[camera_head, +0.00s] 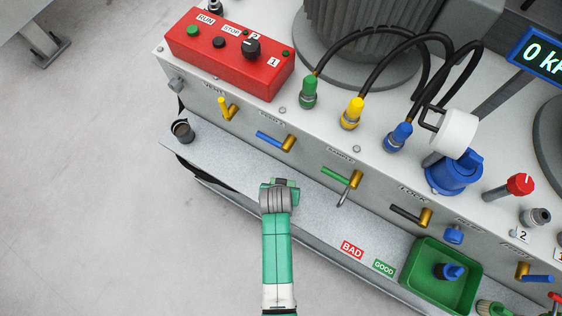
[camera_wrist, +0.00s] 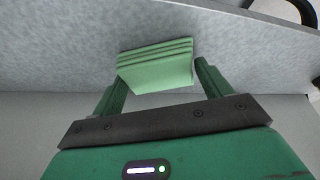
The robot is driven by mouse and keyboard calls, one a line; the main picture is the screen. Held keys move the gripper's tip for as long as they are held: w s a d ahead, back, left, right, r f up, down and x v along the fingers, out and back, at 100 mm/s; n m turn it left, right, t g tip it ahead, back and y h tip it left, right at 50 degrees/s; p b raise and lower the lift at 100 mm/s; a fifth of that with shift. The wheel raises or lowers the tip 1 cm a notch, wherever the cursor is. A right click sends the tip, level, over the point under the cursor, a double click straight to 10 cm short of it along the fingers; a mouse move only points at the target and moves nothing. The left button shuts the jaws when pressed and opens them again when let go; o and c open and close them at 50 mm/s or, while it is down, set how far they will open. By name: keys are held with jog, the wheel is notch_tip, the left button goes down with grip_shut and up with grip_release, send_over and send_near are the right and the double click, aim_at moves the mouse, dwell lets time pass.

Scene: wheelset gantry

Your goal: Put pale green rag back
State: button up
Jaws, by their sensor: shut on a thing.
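The pale green rag (camera_wrist: 155,66) is a folded stack of several layers in the wrist view. It sits between the two green fingers of my gripper (camera_wrist: 160,80), which is shut on it. Behind the rag is the grey speckled surface of the shelf. In the head view my gripper (camera_head: 282,184) is over the grey front shelf (camera_head: 228,166), below the machine's row of valves. The rag is mostly hidden there by my arm. I cannot tell whether the rag touches the shelf.
A green tray (camera_head: 412,262) with a blue-capped fitting stands at the right end of the shelf, beside BAD (camera_head: 351,249) and GOOD (camera_head: 383,267) labels. A dark cup (camera_head: 183,131) stands at the left end. Valve handles (camera_head: 343,181) project above the shelf. The shelf between is mostly clear.

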jog(key=shift+w, duration=0.15)
jog(key=o, duration=0.9)
jog(key=shift+o, duration=0.2)
jog(key=p+v, duration=0.6)
jog(key=v, duration=0.6)
jog(key=shift+r, duration=0.1)
